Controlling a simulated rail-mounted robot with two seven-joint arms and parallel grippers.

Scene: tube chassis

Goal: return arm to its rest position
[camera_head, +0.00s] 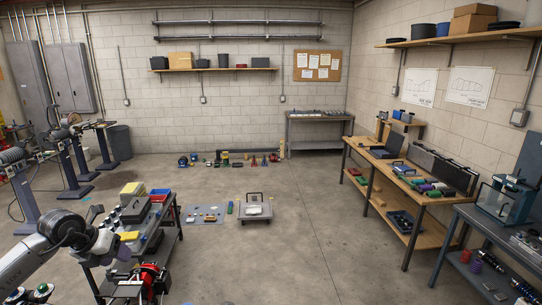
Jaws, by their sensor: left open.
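My left arm comes in from the lower left corner, with a grey joint and a pale wrist. My left gripper (121,251) is small in view, beside the left edge of the dark work cart (165,244). It is open, and I see nothing held in it. Its fingertips are hard to make out against the cart. My right gripper is not in view.
A red machine (152,280) stands close below my gripper. A low trolley (255,209) is on the floor. A wooden bench (425,190) lines the right wall.

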